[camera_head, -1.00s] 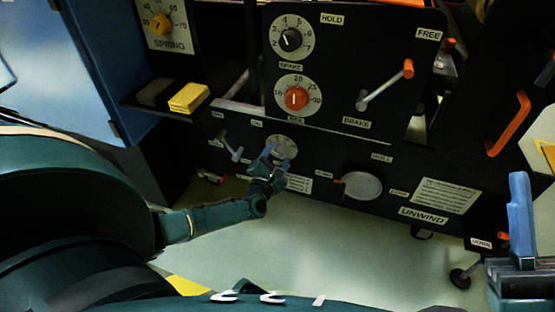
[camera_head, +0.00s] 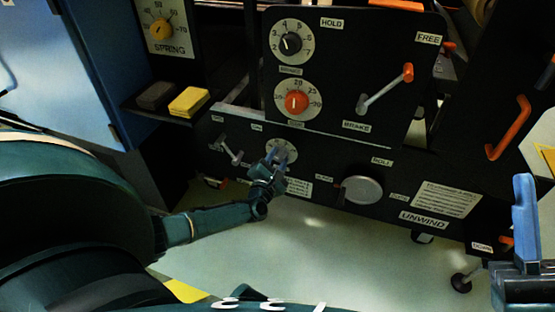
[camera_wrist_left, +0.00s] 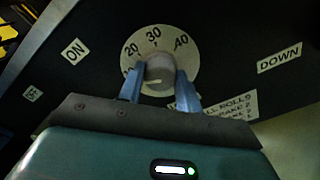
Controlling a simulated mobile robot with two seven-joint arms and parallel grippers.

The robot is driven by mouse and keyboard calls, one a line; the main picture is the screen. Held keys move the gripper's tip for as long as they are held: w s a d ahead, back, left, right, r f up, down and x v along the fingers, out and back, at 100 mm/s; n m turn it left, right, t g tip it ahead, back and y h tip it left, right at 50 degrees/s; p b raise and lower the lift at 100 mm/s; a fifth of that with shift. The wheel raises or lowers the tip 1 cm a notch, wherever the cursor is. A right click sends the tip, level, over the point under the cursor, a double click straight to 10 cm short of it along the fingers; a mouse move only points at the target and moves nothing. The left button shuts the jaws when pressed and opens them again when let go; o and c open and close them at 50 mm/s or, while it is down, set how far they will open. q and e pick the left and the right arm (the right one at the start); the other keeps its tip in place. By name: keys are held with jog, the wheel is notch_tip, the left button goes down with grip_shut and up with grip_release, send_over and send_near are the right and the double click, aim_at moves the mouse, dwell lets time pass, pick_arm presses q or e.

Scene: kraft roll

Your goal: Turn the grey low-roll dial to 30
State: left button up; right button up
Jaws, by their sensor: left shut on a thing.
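The grey low-roll dial (camera_wrist_left: 159,70) is a round knob on a white scale plate (camera_wrist_left: 186,52) marked 20, 30 and 40 in the left wrist view. My left gripper (camera_wrist_left: 160,82) has its blue fingers on both sides of the knob and is shut on it. I cannot clearly read where the dial points. In the head view the left gripper (camera_head: 277,158) covers the knob, and part of the white plate (camera_head: 280,143) shows above it. My right gripper (camera_head: 524,215) is at the right edge, with a blue finger upright; its opening cannot be made out.
An orange dial (camera_head: 296,102) and a black dial (camera_head: 290,43) sit on the panel above. A lever (camera_head: 230,150) is left of the grey dial, and a round silver knob (camera_head: 361,190) is to its right. The brake lever (camera_head: 386,90) sticks out higher up.

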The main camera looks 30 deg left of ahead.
pick_arm(q)
jog(key=shift+m, duration=0.3)
jog(key=m, duration=0.2)
jog(key=shift+m, duration=0.4)
jog(key=m, duration=0.2)
jog(key=shift+m+p, duration=0.3)
jog(key=shift+p, duration=0.1)
jog(key=m, duration=0.2)
jog(key=shift+m, duration=0.4)
jog(key=m+p, duration=0.1)
jog(key=m, duration=0.3)
jog(key=shift+m, duration=0.3)
jog(key=shift+m+p, duration=0.3)
jog(key=shift+m, duration=1.9)
pick_arm(e)
jog(key=shift+w+a+f+m+h, duration=0.1)
jog(key=shift+w+f+m+h, duration=0.1)
jog(key=shift+f+m+h, duration=0.65)
jog(key=shift+w+f+m+h, duration=0.2)
jog(key=shift+f+m+h, duration=0.35)
jog(key=shift+m+h, duration=0.5)
